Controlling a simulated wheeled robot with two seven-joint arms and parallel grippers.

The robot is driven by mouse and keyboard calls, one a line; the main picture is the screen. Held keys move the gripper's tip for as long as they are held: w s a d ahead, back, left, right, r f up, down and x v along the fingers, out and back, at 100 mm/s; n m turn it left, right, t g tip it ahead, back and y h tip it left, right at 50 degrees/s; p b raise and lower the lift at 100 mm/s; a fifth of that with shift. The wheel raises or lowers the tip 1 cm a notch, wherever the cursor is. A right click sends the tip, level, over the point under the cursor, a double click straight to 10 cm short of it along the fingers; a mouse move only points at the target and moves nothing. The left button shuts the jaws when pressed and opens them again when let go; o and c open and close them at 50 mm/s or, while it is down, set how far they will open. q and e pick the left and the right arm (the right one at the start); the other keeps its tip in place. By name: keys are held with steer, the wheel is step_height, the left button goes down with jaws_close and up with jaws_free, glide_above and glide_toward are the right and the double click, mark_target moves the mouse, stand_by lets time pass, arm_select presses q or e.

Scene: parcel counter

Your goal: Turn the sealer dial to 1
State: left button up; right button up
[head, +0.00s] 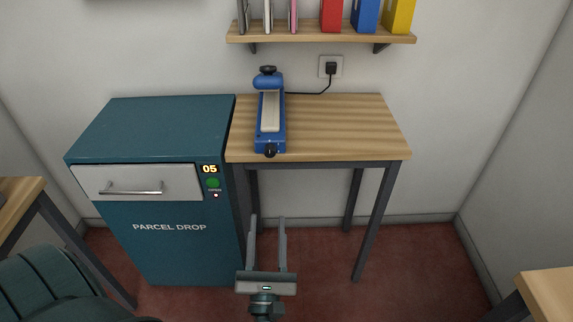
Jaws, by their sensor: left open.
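The blue sealer (261,118) stands on the wooden table against the back wall, with a pale strip along its top. Its small black dial (270,150) is on the front end, facing me. The dial's setting is too small to read. My left gripper (267,218) is open and empty, its two fingers pointing forward. In the picture it shows below the dial, in front of the table, and apart from it. My right gripper is not in view.
The teal parcel drop cabinet (170,250) stands left of the wooden table (350,130). A shelf (320,33) with binders hangs above. A black cord runs from the sealer to a wall outlet (331,67). Other table corners show at left and lower right.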

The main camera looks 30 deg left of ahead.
arm_select(q)
steer(key=shift+a, duration=0.1)
steer(key=p, duration=0.4)
glide_toward(270, 155)
steer(key=x, duration=0.8)
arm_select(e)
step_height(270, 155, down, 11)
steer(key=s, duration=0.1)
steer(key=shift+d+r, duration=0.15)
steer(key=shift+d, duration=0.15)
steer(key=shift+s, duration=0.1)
arm_select(q)
steer(key=c, duration=1.1)
